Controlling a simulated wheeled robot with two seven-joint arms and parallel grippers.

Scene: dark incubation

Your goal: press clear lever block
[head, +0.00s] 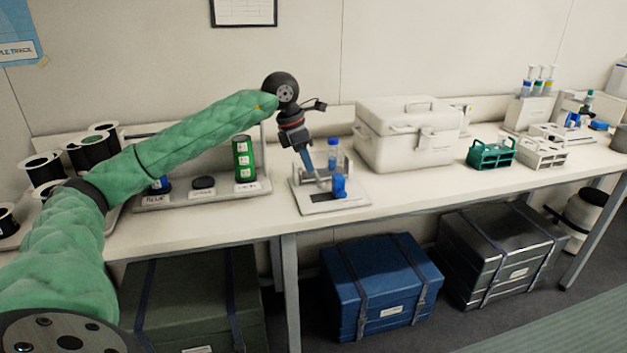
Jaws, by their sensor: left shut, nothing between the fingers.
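A small station with a pale base plate (325,204) stands on the bench, left of the white box. A blue block (340,186) sits on its front right part, and a clear tube or bottle with a blue cap (333,150) stands behind it. A dark slot shows in the plate's front. I cannot pick out a separate clear lever with certainty. My left gripper (309,167) is shut and empty, pointing down over the station's left part. I cannot tell whether its tips touch anything. My right gripper is not in view.
A white lidded box (408,138) stands close on the right. A tray with a green canister (243,158) is on the left, below my left arm. Green (491,154) and white (541,154) racks stand farther right. Cases, one blue (380,287), lie under the bench.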

